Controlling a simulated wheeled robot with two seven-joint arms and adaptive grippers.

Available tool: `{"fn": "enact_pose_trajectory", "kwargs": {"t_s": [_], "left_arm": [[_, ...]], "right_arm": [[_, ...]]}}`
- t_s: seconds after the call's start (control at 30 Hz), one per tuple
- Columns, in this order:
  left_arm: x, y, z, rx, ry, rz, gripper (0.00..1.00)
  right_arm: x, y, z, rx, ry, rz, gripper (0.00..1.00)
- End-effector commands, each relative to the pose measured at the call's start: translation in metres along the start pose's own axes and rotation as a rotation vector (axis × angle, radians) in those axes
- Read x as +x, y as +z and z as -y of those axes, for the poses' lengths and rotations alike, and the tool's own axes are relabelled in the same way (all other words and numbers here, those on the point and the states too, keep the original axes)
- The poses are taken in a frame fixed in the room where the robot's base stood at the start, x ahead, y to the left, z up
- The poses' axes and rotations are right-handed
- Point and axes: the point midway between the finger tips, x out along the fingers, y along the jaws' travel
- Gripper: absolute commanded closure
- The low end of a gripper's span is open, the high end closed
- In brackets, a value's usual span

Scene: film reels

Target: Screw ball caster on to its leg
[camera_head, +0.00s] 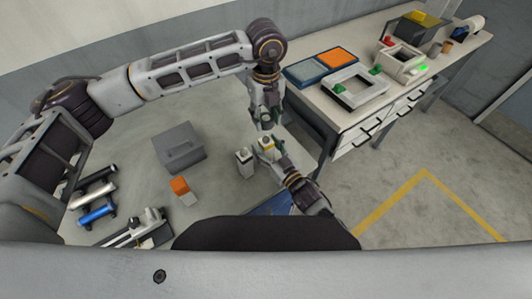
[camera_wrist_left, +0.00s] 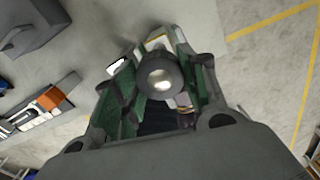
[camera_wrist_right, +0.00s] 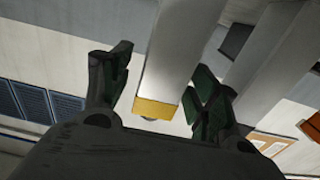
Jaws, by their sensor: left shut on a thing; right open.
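My left gripper (camera_head: 266,118) points down and is shut on the ball caster (camera_wrist_left: 160,83), a dark round housing with a shiny ball facing the left wrist camera. A pale leg with a yellow end (camera_wrist_right: 155,108) stands between the fingers of my right gripper (camera_wrist_right: 163,68), which is open. A yellow patch on a leg (camera_head: 267,142) also shows below my left gripper in the head view. A second pale leg (camera_head: 244,161) stands to its left. Whether the caster touches the leg is hidden.
A grey box (camera_head: 179,148), an orange-topped block (camera_head: 183,190) and black, white and blue cylinders (camera_head: 97,215) are at the left. A white workbench (camera_head: 305,95) with blue and orange trays (camera_head: 325,66) stands at the right. The floor at the right is clear, with yellow lines.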

Motion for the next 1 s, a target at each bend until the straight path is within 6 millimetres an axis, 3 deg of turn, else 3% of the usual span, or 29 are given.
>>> {"fn": "enact_pose_trajectory", "kwargs": {"t_s": [0.23, 0.7, 1.0], "left_arm": [[0.0, 0.0, 0.0, 0.0, 0.0, 0.0, 0.82], [0.0, 0.0, 0.0, 0.0, 0.0, 0.0, 0.82], [0.01, 0.0, 0.0, 0.0, 0.001, -0.002, 0.82]], "right_arm": [[0.0, 0.0, 0.0, 0.0, 0.0, 0.0, 0.41], [0.0, 0.0, 0.0, 0.0, 0.0, 0.0, 1.0], [0.0, 0.0, 0.0, 0.0, 0.0, 0.0, 1.0]]}}
